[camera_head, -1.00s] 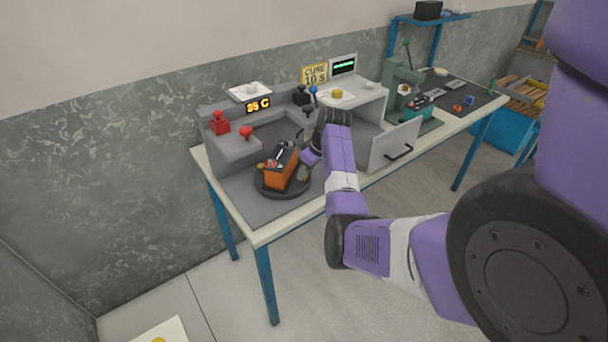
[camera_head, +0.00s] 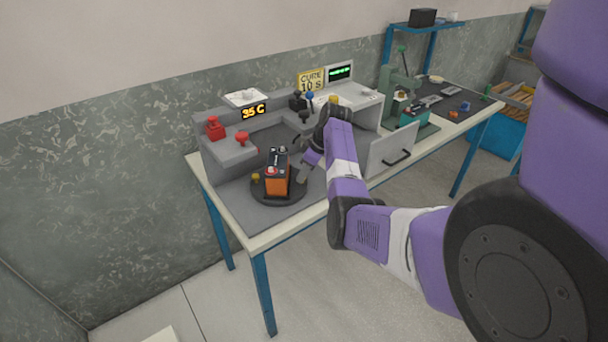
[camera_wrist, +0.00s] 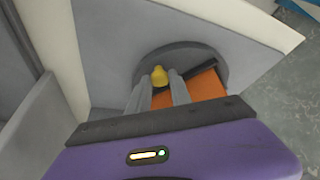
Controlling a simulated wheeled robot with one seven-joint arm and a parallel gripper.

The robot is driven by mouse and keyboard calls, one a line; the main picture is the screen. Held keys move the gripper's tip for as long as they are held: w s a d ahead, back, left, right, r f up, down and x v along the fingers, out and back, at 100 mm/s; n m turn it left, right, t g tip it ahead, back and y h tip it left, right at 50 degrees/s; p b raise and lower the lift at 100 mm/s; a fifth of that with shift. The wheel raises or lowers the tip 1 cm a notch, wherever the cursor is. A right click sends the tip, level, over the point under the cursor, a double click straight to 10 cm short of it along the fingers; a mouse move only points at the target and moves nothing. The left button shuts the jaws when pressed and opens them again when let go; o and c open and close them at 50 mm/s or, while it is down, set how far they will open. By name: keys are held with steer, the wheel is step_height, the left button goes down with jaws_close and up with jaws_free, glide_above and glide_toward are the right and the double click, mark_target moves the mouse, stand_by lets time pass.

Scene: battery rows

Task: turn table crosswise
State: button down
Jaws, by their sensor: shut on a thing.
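The turntable (camera_head: 268,198) is a dark round disc on the grey mat at the near left of the bench. An orange battery (camera_head: 278,184) with a dark top stands on it, its long side running roughly up and down the picture. One yellow knob (camera_head: 255,177) shows at the disc's left edge. My gripper (camera_head: 302,179) is low at the disc's right side, beside the battery. In the wrist view its fingers (camera_wrist: 158,87) are shut on another yellow knob (camera_wrist: 159,75) at the disc's rim. The battery's orange side (camera_wrist: 202,86) shows to their right. The head view hides this held knob.
A grey stepped fixture (camera_head: 232,152) with red and black knobs stands behind the turntable. A green press (camera_head: 397,92) stands farther right. Bare mat lies before the disc.

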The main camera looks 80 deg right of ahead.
steer(key=c, duration=1.2)
jaws_free()
steer(key=shift+o, duration=0.2)
steer(key=v, duration=0.7)
steer(key=shift+r+b, duration=0.3)
steer(key=shift+r, duration=0.1)
steer(key=shift+s, duration=0.15)
